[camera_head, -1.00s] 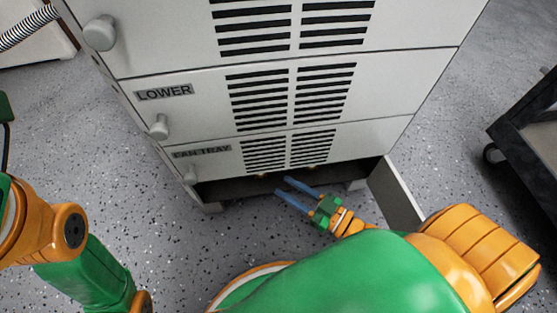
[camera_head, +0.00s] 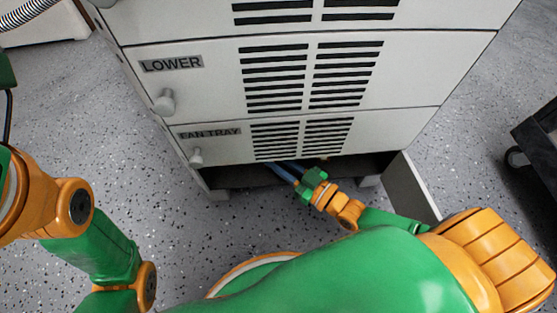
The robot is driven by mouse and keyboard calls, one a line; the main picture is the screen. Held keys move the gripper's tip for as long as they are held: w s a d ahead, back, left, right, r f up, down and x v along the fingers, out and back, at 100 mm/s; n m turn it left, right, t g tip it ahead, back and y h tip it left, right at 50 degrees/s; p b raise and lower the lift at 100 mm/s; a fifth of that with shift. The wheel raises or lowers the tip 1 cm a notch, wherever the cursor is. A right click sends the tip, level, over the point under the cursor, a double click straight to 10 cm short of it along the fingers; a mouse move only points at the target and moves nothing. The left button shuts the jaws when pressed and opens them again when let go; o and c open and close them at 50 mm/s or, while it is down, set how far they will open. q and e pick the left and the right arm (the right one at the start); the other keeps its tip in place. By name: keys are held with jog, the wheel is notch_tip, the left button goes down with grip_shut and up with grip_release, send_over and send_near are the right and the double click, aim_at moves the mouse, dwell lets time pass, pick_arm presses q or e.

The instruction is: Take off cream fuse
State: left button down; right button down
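No cream fuse can be made out; the space under the cabinet is dark and partly hidden. The grey cabinet (camera_head: 400,125) has panels marked LOWER and FAN TRAY, with an open bay (camera_head: 235,180) below them. My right gripper (camera_head: 282,172) reaches into this bay from the front. Its blue fingers pass under the bottom edge of the FAN TRAY panel, and their tips are hidden, so whether they hold anything does not show. My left gripper is out of view; only my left arm shows at the left edge.
An open flap (camera_head: 412,187) stands out at the right end of the bay. Short feet (camera_head: 369,181) carry the cabinet. A dark cart (camera_head: 538,140) stands at the right. A ribbed hose (camera_head: 25,12) is at top left. Speckled floor at the left is clear.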

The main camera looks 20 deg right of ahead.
jog(key=shift+s, duration=0.15)
dwell(0.4)
jog(key=shift+s+a+p, duration=0.25)
jog(key=shift+s+p, duration=0.2)
jog(key=shift+s, duration=0.3)
jog(key=shift+s+a+p, duration=0.2)
jog(key=shift+s+p, duration=0.2)
jog(key=shift+s, duration=0.35)
jog(key=shift+s, duration=0.1)
jog(key=shift+s+a+p, duration=0.25)
jog(key=shift+s, duration=0.5)
jog(key=shift+s+a+p, duration=0.2)
jog(key=shift+s+p, duration=0.1)
jog(key=shift+s, duration=0.5)
jog(key=shift+s+a+p, duration=0.25)
jog(key=shift+s, duration=0.5)
